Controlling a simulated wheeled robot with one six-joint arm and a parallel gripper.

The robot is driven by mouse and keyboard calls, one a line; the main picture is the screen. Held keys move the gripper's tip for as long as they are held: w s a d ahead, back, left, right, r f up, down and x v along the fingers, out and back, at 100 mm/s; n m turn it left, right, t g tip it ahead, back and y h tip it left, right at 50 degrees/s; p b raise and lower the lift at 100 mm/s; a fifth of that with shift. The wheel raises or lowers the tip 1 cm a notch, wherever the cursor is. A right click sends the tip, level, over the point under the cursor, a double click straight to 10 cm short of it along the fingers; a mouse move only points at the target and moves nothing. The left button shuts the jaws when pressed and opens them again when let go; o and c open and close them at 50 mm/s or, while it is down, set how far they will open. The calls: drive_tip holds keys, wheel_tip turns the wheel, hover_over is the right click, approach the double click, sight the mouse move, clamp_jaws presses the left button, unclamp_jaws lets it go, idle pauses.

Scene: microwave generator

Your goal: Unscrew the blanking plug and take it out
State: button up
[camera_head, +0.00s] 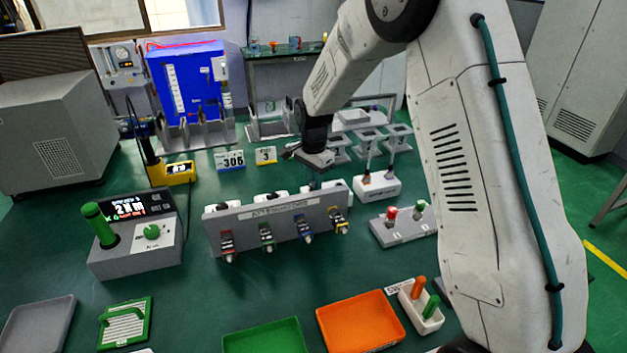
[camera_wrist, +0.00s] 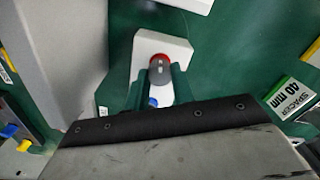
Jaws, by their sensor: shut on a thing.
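The blanking plug (camera_wrist: 159,69), a grey round piece with a red rim, shows in the wrist view over a white block (camera_wrist: 176,48). My gripper (camera_wrist: 160,82) is shut on it, with dark fingers on both sides. I cannot tell whether the plug is still seated in the block. A small blue spot (camera_wrist: 153,102) shows between the fingers. In the head view my gripper (camera_head: 313,184) points down behind the grey panel (camera_head: 278,222), where the white blocks stand; the plug is hidden there.
Coloured connectors (camera_head: 267,240) stick out of the panel's front. A grey control box (camera_head: 140,255) stands at left. A white holder (camera_head: 377,188) and a grey block with red and green knobs (camera_head: 403,225) stand to the right. Green (camera_head: 265,336) and orange (camera_head: 360,322) trays lie in front.

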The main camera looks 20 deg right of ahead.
drive_tip(key=n, duration=1.3)
drive_tip(key=shift+n, duration=0.4)
drive_tip(key=n, duration=1.2)
drive_tip(key=shift+n, duration=0.3)
drive_tip(key=o, duration=1)
